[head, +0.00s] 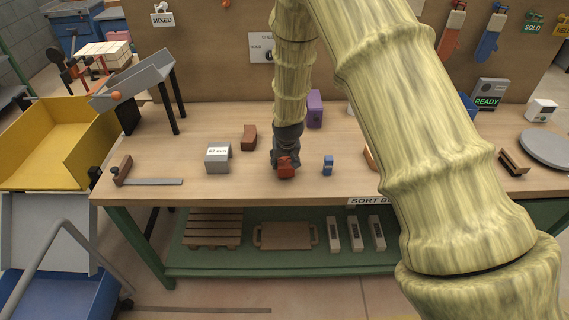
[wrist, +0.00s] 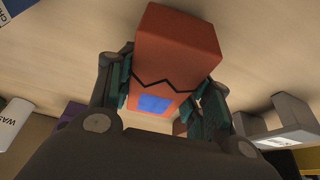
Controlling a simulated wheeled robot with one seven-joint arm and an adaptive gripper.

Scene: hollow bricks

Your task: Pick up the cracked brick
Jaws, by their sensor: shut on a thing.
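The cracked brick (wrist: 178,45) is orange-red, with a dark zigzag crack line across its face and a blue patch (wrist: 155,103) near one end. My gripper (wrist: 160,85) is shut on it, one finger on each side. In the head view my gripper (head: 286,160) points down over the front-middle of the bench, with the red brick (head: 286,168) at its tips. I cannot tell whether the brick still touches the bench top.
The wooden bench (head: 230,188) has a grey 62 mm block (head: 217,160) and a brown brick (head: 249,138) left of my gripper. A small blue piece (head: 328,165) stands close on the right, and a purple block (head: 315,108) behind. A yellow bin (head: 50,140) is at the left.

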